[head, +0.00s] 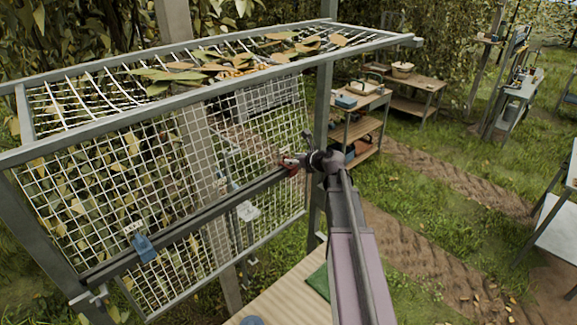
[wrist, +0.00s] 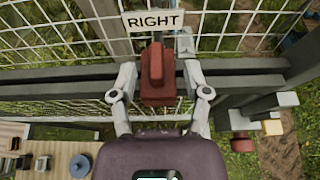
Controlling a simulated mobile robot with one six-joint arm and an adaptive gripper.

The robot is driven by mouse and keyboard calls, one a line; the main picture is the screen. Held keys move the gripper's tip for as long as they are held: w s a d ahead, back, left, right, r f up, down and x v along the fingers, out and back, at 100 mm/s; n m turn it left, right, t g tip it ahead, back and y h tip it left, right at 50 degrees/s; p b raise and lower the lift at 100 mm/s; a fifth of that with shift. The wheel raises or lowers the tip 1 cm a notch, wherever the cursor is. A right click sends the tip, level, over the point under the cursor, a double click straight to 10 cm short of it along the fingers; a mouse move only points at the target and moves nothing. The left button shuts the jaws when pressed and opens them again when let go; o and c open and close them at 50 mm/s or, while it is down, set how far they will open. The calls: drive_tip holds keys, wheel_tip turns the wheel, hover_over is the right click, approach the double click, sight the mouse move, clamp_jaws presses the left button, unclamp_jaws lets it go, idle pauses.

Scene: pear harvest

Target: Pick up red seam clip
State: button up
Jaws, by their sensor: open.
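The red seam clip (wrist: 157,78) sits on the grey rail (wrist: 70,88) of the mesh panel, just below a white plate reading RIGHT (wrist: 153,21). My gripper (wrist: 159,72) is open, with one finger on each side of the clip. Whether the fingers touch it I cannot tell. In the head view, the red clip (head: 289,168) shows partly behind my gripper (head: 296,161) at the rail's right part.
A blue clip (head: 145,249) sits on the rail's left part. The wire mesh (head: 255,115) stands close around my gripper. A wooden bench top (head: 275,306) is below. Shelves (head: 362,122) stand behind, right.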

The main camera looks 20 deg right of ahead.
drive_tip(key=shift+b+x, duration=1)
drive_tip(key=shift+x, duration=1.45)
drive_tip(key=shift+s+a+f, duration=0.15)
drive_tip(key=shift+c, duration=0.2)
drive_tip(key=c, duration=0.5)
